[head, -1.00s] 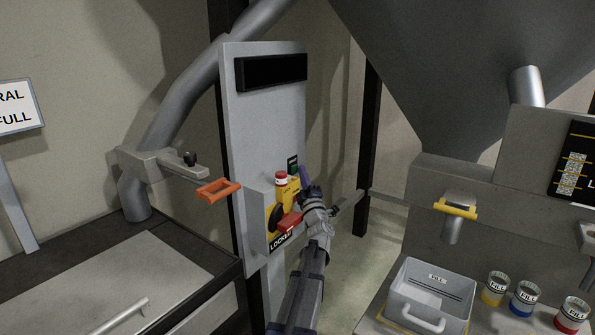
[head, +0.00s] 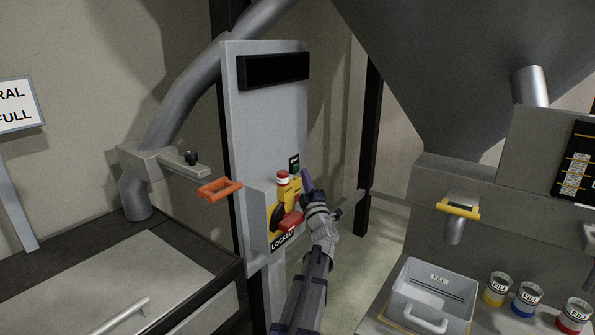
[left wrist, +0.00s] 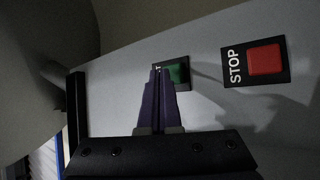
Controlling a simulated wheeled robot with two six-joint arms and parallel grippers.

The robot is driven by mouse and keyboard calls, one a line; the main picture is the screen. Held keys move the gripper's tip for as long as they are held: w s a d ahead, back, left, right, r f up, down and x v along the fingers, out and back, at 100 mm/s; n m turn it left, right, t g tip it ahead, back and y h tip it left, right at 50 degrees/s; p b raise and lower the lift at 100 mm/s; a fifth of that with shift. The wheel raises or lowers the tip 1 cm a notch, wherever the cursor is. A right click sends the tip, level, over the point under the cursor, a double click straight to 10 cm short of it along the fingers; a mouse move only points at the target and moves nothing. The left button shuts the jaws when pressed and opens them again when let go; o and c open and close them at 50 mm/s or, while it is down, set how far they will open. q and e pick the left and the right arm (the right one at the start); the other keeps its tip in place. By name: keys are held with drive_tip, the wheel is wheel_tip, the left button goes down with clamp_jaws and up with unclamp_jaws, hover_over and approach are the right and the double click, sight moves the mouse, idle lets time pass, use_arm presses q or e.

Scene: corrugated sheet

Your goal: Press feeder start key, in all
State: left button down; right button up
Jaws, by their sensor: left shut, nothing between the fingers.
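A green key (head: 295,168) sits on the front of the upright grey panel (head: 263,120). In the left wrist view the green key (left wrist: 181,73) is on a black plate whose label is mostly hidden behind my fingers. My left gripper (head: 305,173) has purple fingers, shut and empty. In the left wrist view the left gripper's tips (left wrist: 160,72) overlap the left part of the green key and its plate; I cannot tell whether they touch. A red STOP key (left wrist: 267,59) is to the right of the green one. My right gripper is not in view.
A yellow lockout box with a red-topped button (head: 282,178) and a red handle (head: 290,222) sticks out beside my left gripper. An orange handle (head: 219,188) juts out left of the panel. A grey bin (head: 433,285) and several FILL cans stand at the lower right.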

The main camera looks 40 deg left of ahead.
use_arm(q)
drive_tip(key=d, duration=0.3)
drive_tip(key=shift+w+d+r, duration=0.1)
drive_tip(key=shift+w+d, duration=0.05)
drive_tip(key=shift+d, duration=0.15)
drive_tip(key=shift+w, duration=0.1)
idle(0.5)
drive_tip(key=shift+r, duration=0.1)
